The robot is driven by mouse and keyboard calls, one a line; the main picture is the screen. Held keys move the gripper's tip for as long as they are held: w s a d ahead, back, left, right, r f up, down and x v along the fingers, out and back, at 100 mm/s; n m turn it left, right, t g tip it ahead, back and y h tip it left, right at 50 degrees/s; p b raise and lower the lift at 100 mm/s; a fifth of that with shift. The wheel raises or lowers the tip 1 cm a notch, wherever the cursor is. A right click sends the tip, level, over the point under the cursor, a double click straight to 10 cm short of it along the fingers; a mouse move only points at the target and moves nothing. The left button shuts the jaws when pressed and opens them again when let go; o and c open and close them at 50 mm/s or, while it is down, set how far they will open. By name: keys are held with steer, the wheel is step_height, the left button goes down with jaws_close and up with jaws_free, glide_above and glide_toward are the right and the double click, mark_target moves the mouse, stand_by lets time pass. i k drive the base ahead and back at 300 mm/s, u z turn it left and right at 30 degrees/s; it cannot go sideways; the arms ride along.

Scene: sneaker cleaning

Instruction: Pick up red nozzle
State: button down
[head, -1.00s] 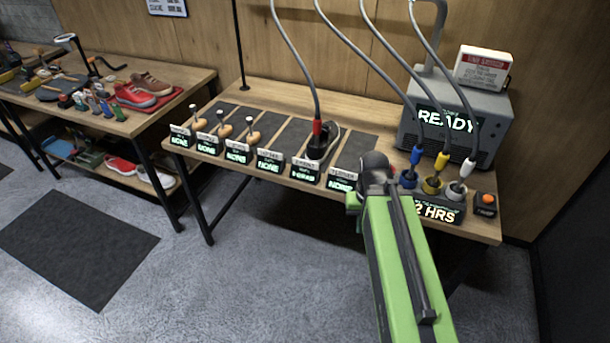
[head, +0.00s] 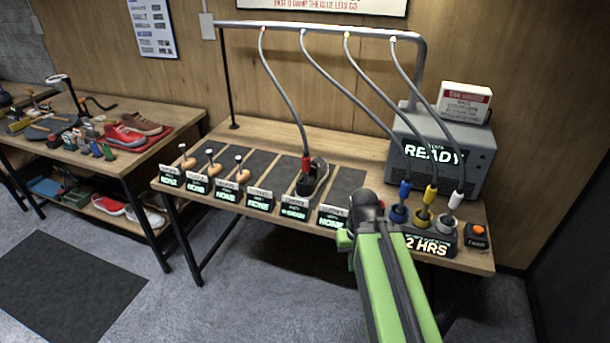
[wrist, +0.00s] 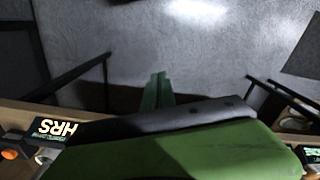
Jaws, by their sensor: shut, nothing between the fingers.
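The red nozzle (head: 306,164) hangs at the end of a grey hose in the head view. Its lower end meets a dark shoe (head: 315,180) on a dark mat on the workbench (head: 270,137); I cannot tell how far it goes in. My gripper shows in the wrist view as two green fingers (wrist: 158,92), shut and empty, over the floor by the bench's front edge. In the head view my green arm reaches to the bench front, to the right of the red nozzle and apart from it. The red nozzle is not in the wrist view.
Blue (head: 400,200), yellow (head: 427,204) and white (head: 453,207) nozzles stand in holders at the right. A grey machine reading READY (head: 445,150) stands behind. Signs line the bench front. A second table (head: 185,120) with shoes is at the left.

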mark_target(306, 159)
steer(key=u, duration=0.5)
steer(key=i, duration=1)
steer(key=u, duration=0.9)
steer(key=i, duration=0.4)
steer(key=u, duration=0.3)
